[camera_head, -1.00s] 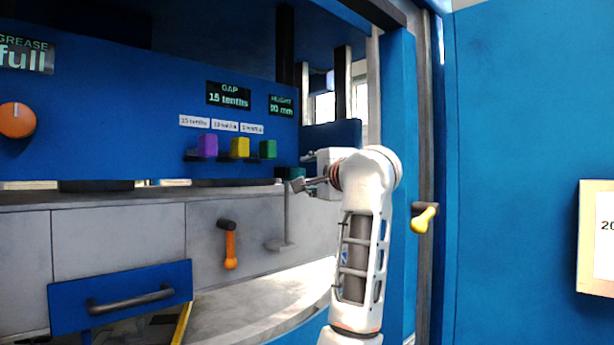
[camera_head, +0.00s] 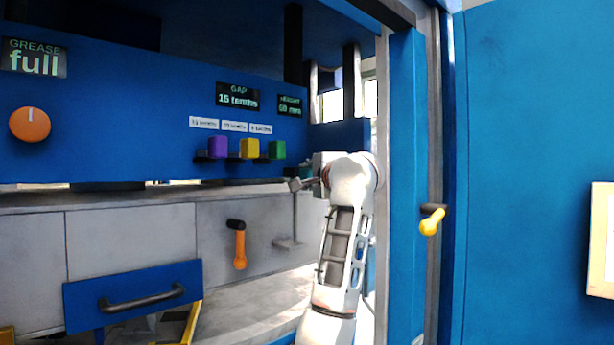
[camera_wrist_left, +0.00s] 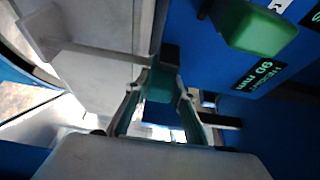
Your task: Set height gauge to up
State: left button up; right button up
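The height display (camera_head: 289,106) is on the blue panel, and its small digits look like 00 or 60 mm. It also shows, turned over, in the left wrist view (camera_wrist_left: 259,76). What seems to be the height gauge is a thin grey upright rod on a flat foot (camera_head: 287,244), below the display. My left gripper (camera_head: 298,184) is at the top of this rod, partly hiding it. In the left wrist view its teal-padded fingers (camera_wrist_left: 163,88) are apart, with a dark block (camera_wrist_left: 170,55) by their tips. I cannot tell whether they touch it. My right gripper is not in view.
An orange lever (camera_head: 240,249) hangs below. A blue drawer (camera_head: 133,293) is at lower left. A yellow-handled lever (camera_head: 431,222) is on the right frame.

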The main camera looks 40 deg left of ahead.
pick_arm(q)
notch_tip(320, 180, up, 9)
jog(key=p, duration=0.5)
jog(key=shift+r, duration=0.15)
grip_shut()
jog(key=shift+r, duration=0.2)
jog(key=shift+s+r, duration=0.1)
jog(key=o, duration=1.1)
grip_release()
jog(key=shift+d+f, duration=0.15)
jog(key=shift+f, duration=0.05)
jog(key=v, duration=1.1)
jog(key=shift+s+d, duration=0.2)
jog(key=shift+d, duration=0.1)
